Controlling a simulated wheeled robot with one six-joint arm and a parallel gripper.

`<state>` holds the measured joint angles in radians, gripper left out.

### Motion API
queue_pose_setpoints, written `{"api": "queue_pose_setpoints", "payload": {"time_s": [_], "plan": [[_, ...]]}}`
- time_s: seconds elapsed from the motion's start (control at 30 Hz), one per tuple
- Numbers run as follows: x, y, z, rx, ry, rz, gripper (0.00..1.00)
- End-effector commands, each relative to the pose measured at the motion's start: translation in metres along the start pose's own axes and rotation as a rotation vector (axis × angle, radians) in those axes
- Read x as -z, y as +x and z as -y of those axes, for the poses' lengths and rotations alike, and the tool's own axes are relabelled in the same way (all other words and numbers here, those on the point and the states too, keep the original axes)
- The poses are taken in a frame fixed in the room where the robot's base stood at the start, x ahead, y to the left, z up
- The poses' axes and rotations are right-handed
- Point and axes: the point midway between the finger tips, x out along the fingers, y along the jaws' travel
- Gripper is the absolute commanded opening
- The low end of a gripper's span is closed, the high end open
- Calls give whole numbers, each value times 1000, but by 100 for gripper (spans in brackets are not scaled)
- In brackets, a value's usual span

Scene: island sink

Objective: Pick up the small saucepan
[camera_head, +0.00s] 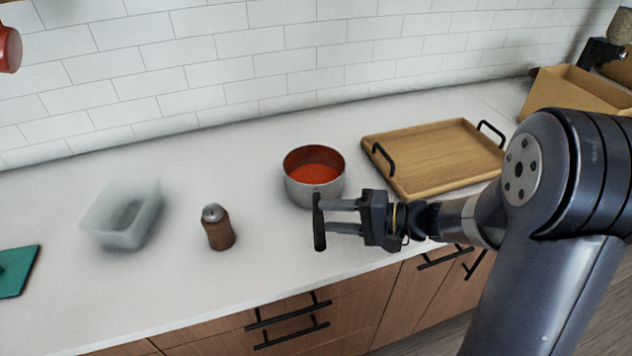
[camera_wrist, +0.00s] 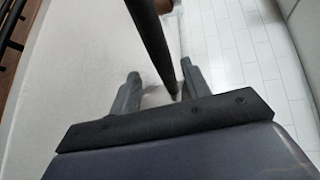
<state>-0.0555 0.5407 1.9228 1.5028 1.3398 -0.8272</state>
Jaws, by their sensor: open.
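The small saucepan (camera_head: 300,190) is a round silver pot with a red-orange inside, standing on the counter in the middle of the head view. Its dark handle (camera_head: 319,235) points toward the counter's front edge. My gripper (camera_head: 335,216) comes in from the right, with its two fingers apart and their tips at the handle. In the wrist view the dark handle (camera_wrist: 152,40) runs lengthwise, ending near the space between the open fingers of my gripper (camera_wrist: 160,75). I cannot tell whether either finger touches it. The pot's body is not clear in the wrist view.
A wooden tray (camera_head: 425,178) with black handles lies right of the pot. A brown shaker (camera_head: 218,230) and a pale translucent container (camera_head: 125,238) stand to the left. A green item (camera_head: 15,272) is at far left. A cardboard box (camera_head: 570,92) sits at back right.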

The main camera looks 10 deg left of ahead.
Motion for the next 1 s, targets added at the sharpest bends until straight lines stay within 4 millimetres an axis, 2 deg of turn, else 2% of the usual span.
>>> {"api": "queue_pose_setpoints", "payload": {"time_s": [0.17,0.5,0.8,1.0], "plan": [[0,11,3,0,1,2,45],[1,52,6,-1,1,2,45],[2,56,5,0,0,-1,45],[2,56,5,0,0,-1,29]]}}
